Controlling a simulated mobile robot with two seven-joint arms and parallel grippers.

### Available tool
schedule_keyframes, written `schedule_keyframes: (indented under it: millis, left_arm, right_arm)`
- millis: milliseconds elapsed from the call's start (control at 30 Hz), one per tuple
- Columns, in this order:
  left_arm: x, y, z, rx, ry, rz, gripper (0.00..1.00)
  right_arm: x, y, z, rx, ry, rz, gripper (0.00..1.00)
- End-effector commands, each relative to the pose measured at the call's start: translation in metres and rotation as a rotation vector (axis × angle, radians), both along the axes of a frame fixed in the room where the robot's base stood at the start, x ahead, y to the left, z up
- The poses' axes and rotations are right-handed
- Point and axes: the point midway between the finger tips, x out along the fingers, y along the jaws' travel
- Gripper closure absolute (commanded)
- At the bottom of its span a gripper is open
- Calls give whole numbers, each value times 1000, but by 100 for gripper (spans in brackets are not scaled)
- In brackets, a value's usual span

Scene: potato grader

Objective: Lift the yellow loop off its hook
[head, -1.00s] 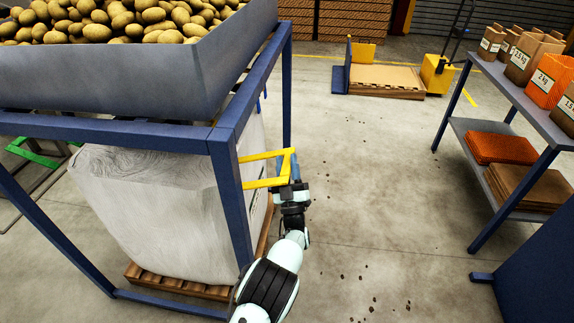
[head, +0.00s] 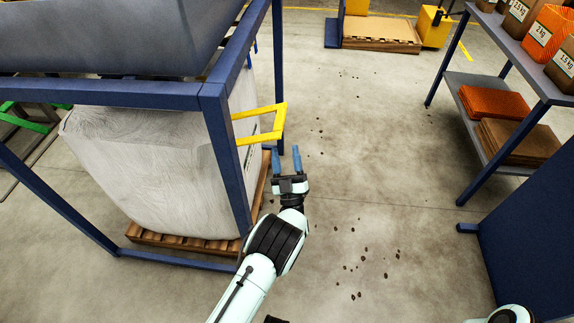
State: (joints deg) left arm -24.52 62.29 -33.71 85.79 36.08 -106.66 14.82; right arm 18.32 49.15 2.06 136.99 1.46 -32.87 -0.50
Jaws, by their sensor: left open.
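The yellow loop (head: 279,120) is a stiff angular strap that sticks out to the right from behind the blue frame post, beside the big pale bag (head: 150,165). The hook is not clearly visible; the post hides the loop's inner end. My left gripper (head: 286,160) has two blue fingers, open and empty. It is just below the loop's outer end in the picture, with a small gap between the fingertips and the loop. My right gripper is out of view; only a pale piece of my right arm shows at the bottom right.
The blue frame (head: 232,165) with a grey hopper (head: 110,38) stands over the bag, which sits on a wooden pallet (head: 185,240). A shelf (head: 490,85) with packed bags is at the right. The floor between is free, with scattered dirt.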

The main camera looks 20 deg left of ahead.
Motion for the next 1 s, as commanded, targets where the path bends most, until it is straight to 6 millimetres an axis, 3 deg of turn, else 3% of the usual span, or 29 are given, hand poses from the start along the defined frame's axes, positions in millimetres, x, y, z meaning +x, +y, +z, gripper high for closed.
schedule_keyframes:
  millis: [100, 300, 1000]
  left_arm:
    - [-12, -7, -13, 0, 3, 0, 46]
    - [-21, -13, -22, 1, 1, 1, 46]
    - [-21, -13, -22, 1, 0, 1, 46]
  right_arm:
    - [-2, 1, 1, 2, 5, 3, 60]
    - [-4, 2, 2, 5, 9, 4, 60]
    - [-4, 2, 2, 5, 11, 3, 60]
